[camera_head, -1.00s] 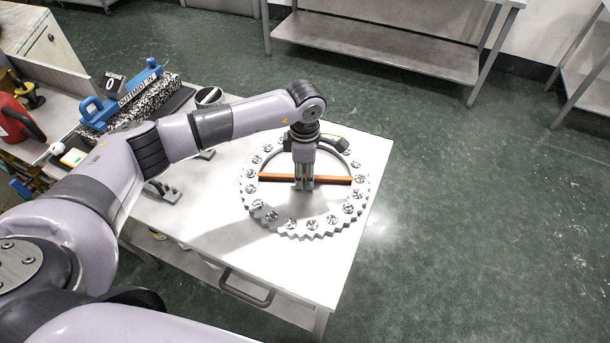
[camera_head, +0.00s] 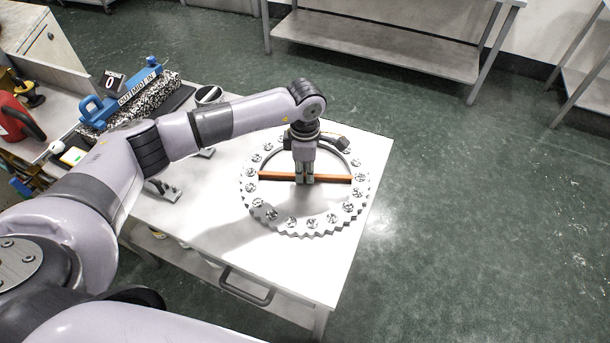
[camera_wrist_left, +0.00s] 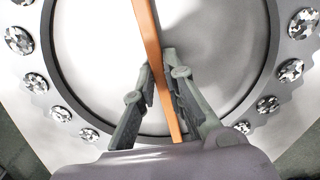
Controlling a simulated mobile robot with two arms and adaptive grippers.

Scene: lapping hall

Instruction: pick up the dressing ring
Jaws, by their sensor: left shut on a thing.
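The dressing ring (camera_head: 310,227) is a pale grey toothed ring with several speckled round pellets on its face. It lies on the white table top, and a brown bar (camera_head: 335,179) spans its opening. My left gripper (camera_head: 305,181) points down over the middle of the ring and is shut on this bar. In the left wrist view the bar (camera_wrist_left: 152,45) runs between the two fingers (camera_wrist_left: 160,85), and part of the ring (camera_wrist_left: 45,85) curves around them. My right gripper is not in view.
The white table (camera_head: 215,230) has a dark handle (camera_head: 246,287) on its near side. A blue-handled speckled block (camera_head: 140,98) and a red container (camera_head: 15,120) stand at the left. A steel shelf bench (camera_head: 375,45) is behind; green floor is clear at right.

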